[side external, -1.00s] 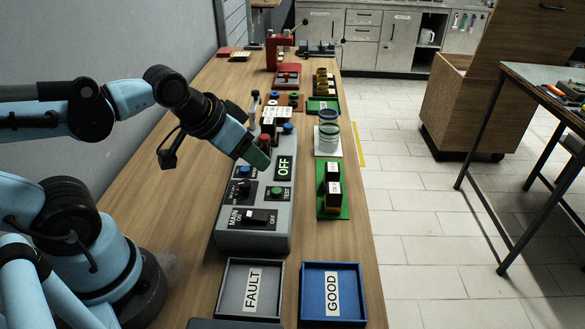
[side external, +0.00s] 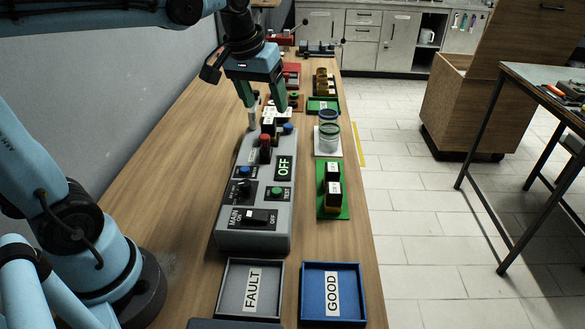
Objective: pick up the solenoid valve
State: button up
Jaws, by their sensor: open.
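My gripper (side external: 264,106) is open and points down above the far end of the grey control box (side external: 228,238). Its two green-tipped fingers are apart, with nothing seen held between them. A small black-and-yellow part (side external: 270,126), which looks like a solenoid valve, stands at the box's far end, just below and nearer than the fingertips.
The box carries a red knob (side external: 265,142), a blue button (side external: 288,128) and an OFF display (side external: 284,167). FAULT (side external: 235,300) and GOOD (side external: 347,312) trays lie at the near end. Clear jars (side external: 328,138) stand right; brass parts (side external: 321,78) stand farther back.

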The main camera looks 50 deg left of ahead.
aim_at(268, 121)
jog(key=w+a+n+g, duration=0.4)
jog(key=w+a, duration=0.3)
jog(key=a, duration=0.1)
jog(key=shift+h, duration=0.3)
notch_tip(268, 121, down, 13)
jog(key=shift+r, duration=0.1)
grip_shut()
dwell(0.5)
jog(key=shift+r, duration=0.1)
